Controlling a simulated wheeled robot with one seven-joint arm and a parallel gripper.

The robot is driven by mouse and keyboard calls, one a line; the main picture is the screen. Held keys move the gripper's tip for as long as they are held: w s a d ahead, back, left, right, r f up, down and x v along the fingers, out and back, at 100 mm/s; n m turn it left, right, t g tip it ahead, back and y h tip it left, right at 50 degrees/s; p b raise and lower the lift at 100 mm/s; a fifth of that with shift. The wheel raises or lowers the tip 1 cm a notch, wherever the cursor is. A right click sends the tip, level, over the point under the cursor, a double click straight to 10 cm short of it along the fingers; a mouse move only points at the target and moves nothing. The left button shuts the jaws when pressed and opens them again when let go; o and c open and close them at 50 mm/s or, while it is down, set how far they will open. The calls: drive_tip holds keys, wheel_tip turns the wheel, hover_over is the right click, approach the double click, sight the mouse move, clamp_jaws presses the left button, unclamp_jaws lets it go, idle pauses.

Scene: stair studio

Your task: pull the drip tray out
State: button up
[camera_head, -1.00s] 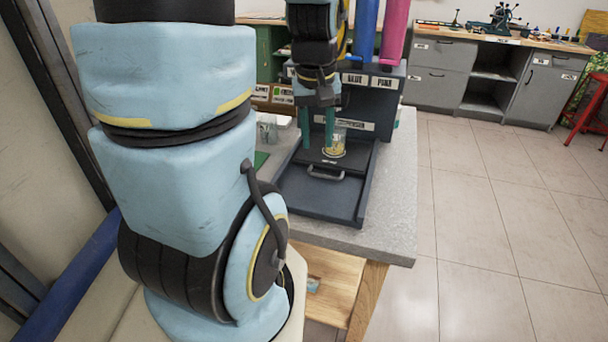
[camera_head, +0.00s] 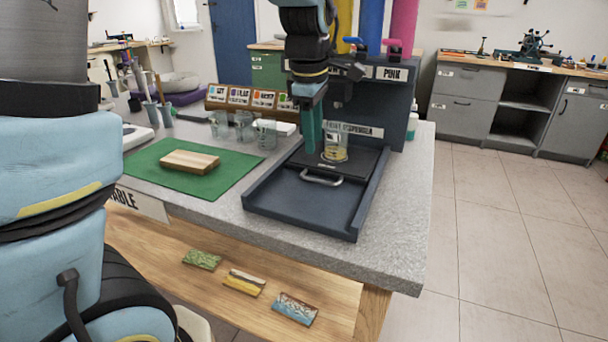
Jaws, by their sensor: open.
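The drip tray (camera_head: 356,163) is a dark plate with a grey bar handle (camera_head: 321,179) on its front edge. It lies at the back of a dark, low-walled base (camera_head: 300,205) under the paint dispenser (camera_head: 370,100). A clear cup (camera_head: 336,147) with a yellowish bottom stands upright on it. My gripper (camera_head: 314,148) is open, its teal fingers pointing down just left of the cup, behind the handle in the picture. The fingers overlap in view, and I cannot tell whether they touch anything.
The front part of the base is empty. A green mat (camera_head: 150,165) with a wooden block (camera_head: 190,161) lies to the left. Several clear cups (camera_head: 243,127) stand behind it. The grey tabletop (camera_head: 400,230) ends close to the base's front and right. Painted tiles (camera_head: 241,283) lie on the shelf below.

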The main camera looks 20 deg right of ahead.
sight(316, 181)
drive_tip(key=f, duration=0.6)
drive_tip(key=w+d+f, duration=0.1)
drive_tip(key=f, duration=0.2)
drive_tip(key=shift+w+d+f, duration=0.1)
drive_tip(key=shift+f, duration=0.15)
clamp_jaws()
idle(1.0)
